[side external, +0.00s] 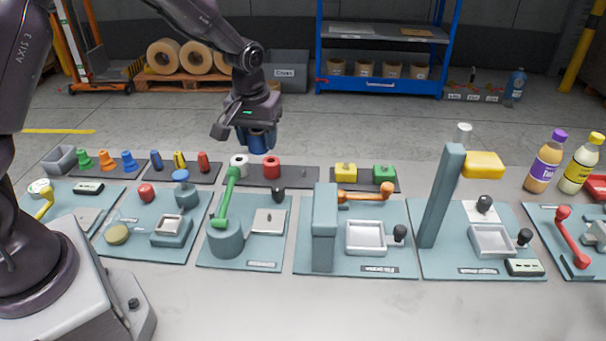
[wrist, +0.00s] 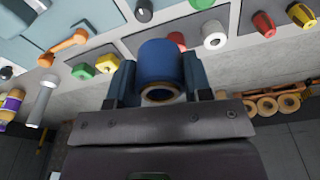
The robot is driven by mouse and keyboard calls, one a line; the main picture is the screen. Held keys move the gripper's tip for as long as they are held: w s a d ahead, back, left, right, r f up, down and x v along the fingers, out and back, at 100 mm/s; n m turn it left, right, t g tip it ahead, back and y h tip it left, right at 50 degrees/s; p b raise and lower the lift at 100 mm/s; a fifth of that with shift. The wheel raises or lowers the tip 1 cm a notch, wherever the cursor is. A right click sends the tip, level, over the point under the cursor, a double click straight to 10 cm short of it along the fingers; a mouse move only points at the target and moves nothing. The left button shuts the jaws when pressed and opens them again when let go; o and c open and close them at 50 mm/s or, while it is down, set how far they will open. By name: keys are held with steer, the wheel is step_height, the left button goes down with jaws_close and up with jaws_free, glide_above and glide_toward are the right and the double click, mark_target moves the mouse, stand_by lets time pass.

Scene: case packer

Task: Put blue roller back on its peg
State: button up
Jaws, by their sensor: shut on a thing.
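The blue roller (side external: 258,146) is between the fingers of my gripper (side external: 256,139), held above the back of the bench. In the wrist view the blue roller (wrist: 160,62) sits between both fingers of my gripper (wrist: 159,78), its hollow end facing the camera. Below it in the side view is a dark strip (side external: 254,178) with a white roller (side external: 239,166) and a red roller (side external: 271,168). A thin bare peg (side external: 304,172) stands at the strip's right end. The roller is clear of the strip. I cannot make out the bare peg in the wrist view.
Left of the strip stand coloured cones (side external: 106,159) and slim coloured pieces (side external: 179,160). Right of it are yellow (side external: 345,173) and green (side external: 383,174) blocks. A green lever (side external: 226,197) rises in front of the white roller. A tall teal post (side external: 441,197) stands farther right.

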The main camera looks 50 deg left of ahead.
steer(key=w+a+f, duration=0.1)
steer(key=w+f, duration=0.3)
steer(key=w, duration=0.4)
glide_above(304, 171)
step_height(304, 171, down, 6)
steer(key=shift+a, duration=0.15)
steer(key=shift+f, duration=1.55)
steer(key=shift+f, duration=0.2)
steer(key=shift+f, duration=0.4)
steer(key=o, duration=1)
steer(key=shift+r, duration=0.1)
